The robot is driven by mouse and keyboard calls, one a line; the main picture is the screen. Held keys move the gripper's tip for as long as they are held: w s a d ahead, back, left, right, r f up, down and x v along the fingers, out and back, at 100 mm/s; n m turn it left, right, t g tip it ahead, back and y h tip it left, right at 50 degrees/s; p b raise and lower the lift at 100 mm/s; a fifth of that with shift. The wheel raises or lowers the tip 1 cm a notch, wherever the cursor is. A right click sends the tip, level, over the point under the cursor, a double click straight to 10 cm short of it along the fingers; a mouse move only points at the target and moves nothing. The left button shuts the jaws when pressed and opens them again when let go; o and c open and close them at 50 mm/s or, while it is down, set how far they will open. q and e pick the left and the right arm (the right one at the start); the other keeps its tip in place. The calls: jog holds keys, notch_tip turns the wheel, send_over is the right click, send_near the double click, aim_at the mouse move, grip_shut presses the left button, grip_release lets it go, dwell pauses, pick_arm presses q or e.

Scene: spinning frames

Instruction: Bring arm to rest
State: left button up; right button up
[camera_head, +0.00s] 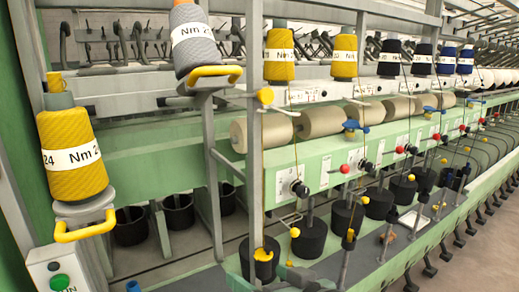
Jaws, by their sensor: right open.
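I see neither of my arms and no gripper that I can make out in the head view. The spinning frame (185,140) fills most of the picture, with green beams and grey posts. A large yellow yarn cone (72,170) marked "24 Nm" stands upright at the left, on a grey holder with a yellow handle (85,228). A grey yarn cone (196,52) stands higher up, to its right, on a similar holder with a yellow handle (215,71).
Yellow cones (279,60), black cones (390,63) and blue cones (446,65) stand along the upper rail. Beige rolls (320,120) lie below them. Several black pots (312,235) line the lower beam. A control box (62,272) stands at lower left. Bare floor (478,265) shows at lower right.

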jog(key=s+d+f+m+g+h, duration=0.1)
jog(key=s+d+f+h, duration=0.15)
jog(key=d+f, duration=0.45)
jog(key=s+d+f+m+g+h, duration=0.1)
jog(key=s+d+f+g+h, duration=0.2)
jog(key=f, duration=0.7)
jog(key=s+d+f+g+h, duration=0.1)
jog(key=s+d+f+g, duration=0.1)
jog(key=s+d+f, duration=0.5)
jog(key=s+d+f+g+h, duration=0.1)
jog(key=s+d+f, duration=0.3)
jog(key=s, duration=0.5)
notch_tip(320, 180, down, 27)
jog(key=s+a+g, duration=0.1)
jog(key=s+g, duration=0.1)
jog(key=s+d+f+n+g, duration=0.1)
jog(key=s+d+f, duration=0.1)
jog(key=s+f, duration=1.4)
jog(key=shift+s+d+f, duration=0.3)
jog(key=shift+s+d, duration=0.1)
jog(key=shift+h, duration=0.25)
